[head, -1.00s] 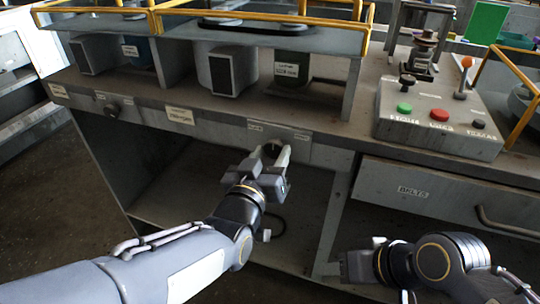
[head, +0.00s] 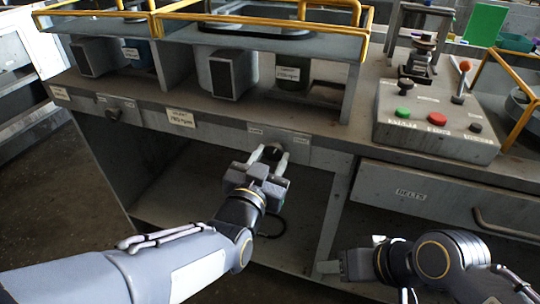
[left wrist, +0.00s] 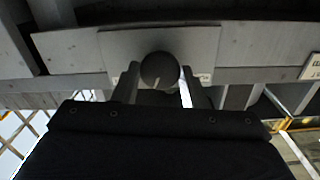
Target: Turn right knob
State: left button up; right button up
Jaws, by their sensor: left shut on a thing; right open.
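The right knob (head: 271,149) is a dark round knob on the grey front panel under the worktop, between two small labels. It shows in the left wrist view as a dark ball (left wrist: 160,70) between the fingers. My left gripper (head: 270,156) reaches up to the panel with one finger on each side of the knob and is shut on it. The fingers partly hide the knob in the head view, and its turn angle cannot be read. My right gripper (head: 330,267) is low at the right, in front of the bench, empty and away from the knob; its fingers are hard to make out.
Another dark knob (head: 113,113) is further left on the same panel. A control box (head: 435,135) with green, red and black buttons stands on the worktop at right. A drawer labelled BELTS (head: 440,200) is below it. The shelf space under the panel is open.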

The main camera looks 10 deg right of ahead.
pick_arm(q)
jog(key=m+p, duration=0.1)
jog(key=m, duration=0.3)
jog(key=shift+m+p, duration=0.5)
jog(key=shift+m, duration=1.1)
jog(key=o, duration=1)
jog(key=shift+c, duration=0.2)
jog(key=p+v, duration=0.1)
jog(key=v, duration=0.6)
jog(key=shift+s+a, duration=0.25)
jog(key=shift+s, duration=0.1)
